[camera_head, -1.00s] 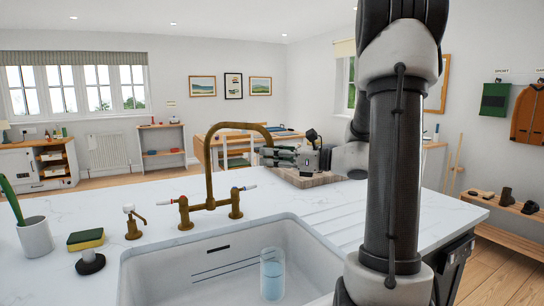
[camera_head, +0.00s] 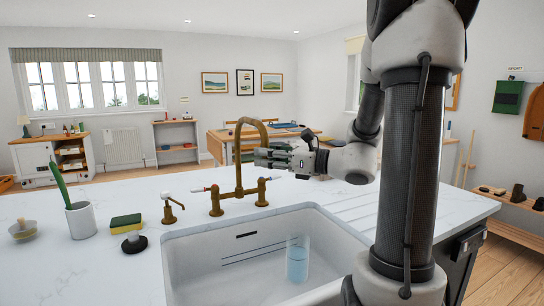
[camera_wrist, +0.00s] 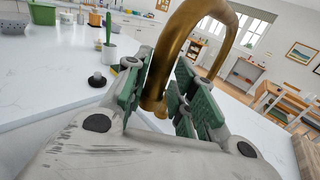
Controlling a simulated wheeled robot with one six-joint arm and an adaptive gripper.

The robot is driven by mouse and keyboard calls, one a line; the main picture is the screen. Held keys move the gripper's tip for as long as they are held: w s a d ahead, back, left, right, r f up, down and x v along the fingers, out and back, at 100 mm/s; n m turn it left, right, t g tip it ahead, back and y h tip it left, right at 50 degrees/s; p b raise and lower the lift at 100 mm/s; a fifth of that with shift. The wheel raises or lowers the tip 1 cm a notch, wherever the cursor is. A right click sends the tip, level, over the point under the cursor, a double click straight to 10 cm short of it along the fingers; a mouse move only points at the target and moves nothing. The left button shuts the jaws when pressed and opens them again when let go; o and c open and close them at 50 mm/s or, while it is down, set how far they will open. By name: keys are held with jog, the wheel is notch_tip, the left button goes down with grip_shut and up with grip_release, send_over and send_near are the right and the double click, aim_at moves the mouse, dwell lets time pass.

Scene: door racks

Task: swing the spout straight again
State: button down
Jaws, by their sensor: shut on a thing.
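The brass tap spout (camera_head: 239,145) rises from its bridge base behind the sink and arches over in a hook. Its free end comes down at my gripper (camera_head: 268,159). In the wrist view the curved spout (camera_wrist: 173,50) passes between the green-padded fingers of my gripper (camera_wrist: 160,98), and its open end (camera_wrist: 153,106) shows between them. The gripper is shut on the spout near its outlet. The arch looks narrow in the head view, and its outlet lies a little right of the upright, behind the sink's far edge.
The white sink (camera_head: 200,262) lies in front, with a glass of bluish water (camera_head: 297,260) in it. Left of the tap are a brass soap pump (camera_head: 172,208), a sponge (camera_head: 126,223) on the counter, and a white cup (camera_head: 80,220). Right of the sink is clear drainer.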

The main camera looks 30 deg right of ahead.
jog(key=shift+a+r, duration=0.2)
jog(key=shift+a, duration=0.1)
jog(key=c, duration=1.3)
grip_release()
jog(key=shift+s, duration=0.1)
jog(key=shift+s+d, duration=0.25)
jog(key=shift+d, duration=0.05)
jog(key=v, duration=1.1)
jog(key=shift+s, duration=0.1)
